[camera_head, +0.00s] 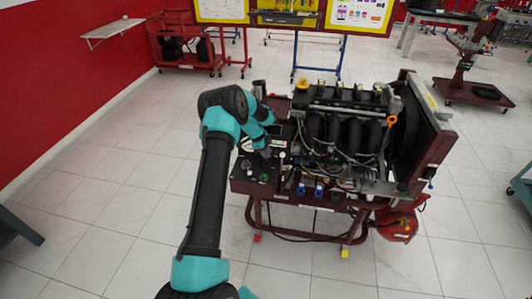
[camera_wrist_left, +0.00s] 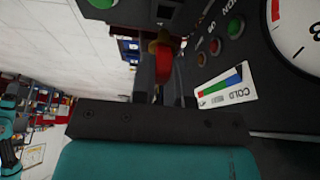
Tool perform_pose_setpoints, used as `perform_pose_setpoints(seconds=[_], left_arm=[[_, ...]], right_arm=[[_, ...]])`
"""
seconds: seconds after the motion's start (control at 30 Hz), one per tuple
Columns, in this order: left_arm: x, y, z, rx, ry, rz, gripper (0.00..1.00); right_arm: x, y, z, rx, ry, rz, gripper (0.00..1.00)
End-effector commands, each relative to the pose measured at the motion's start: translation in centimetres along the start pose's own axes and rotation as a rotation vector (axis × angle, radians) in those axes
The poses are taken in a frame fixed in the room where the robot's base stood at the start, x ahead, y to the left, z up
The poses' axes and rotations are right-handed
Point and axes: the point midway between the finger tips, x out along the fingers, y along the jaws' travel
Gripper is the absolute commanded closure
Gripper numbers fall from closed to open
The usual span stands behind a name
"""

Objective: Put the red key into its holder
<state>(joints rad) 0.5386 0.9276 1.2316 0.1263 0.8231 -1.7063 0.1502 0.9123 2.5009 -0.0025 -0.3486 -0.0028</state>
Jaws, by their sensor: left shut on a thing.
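My left gripper (camera_head: 264,150) is over the black control panel (camera_head: 243,171) on the left side of the engine stand. In the left wrist view my left gripper (camera_wrist_left: 164,75) is shut on the red key (camera_wrist_left: 163,62), which shows between the two dark fingers with a brownish-gold part at its far end. The key is close to the panel face; I cannot tell whether it touches it. I cannot pick out the key's holder. In the head view the key is hidden by my arm and gripper. My right gripper is not in view.
The engine (camera_head: 345,125) stands right beside the panel on a dark red wheeled frame (camera_head: 310,233). The wrist view shows a green button (camera_wrist_left: 235,27), a gauge (camera_wrist_left: 295,35) and a colour-marked label (camera_wrist_left: 225,88) on the panel. The tiled floor (camera_head: 110,200) left of the stand is clear.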

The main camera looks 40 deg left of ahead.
Motion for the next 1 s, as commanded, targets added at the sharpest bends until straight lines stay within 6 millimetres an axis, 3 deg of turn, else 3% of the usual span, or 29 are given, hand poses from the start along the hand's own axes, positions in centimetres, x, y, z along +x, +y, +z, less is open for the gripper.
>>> perform_pose_setpoints(seconds=[1.0], left_arm=[[2.0, 0.0, 0.8, 0.0, 0.0, 0.001, 1.0]], right_arm=[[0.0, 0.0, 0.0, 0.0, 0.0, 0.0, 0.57]])
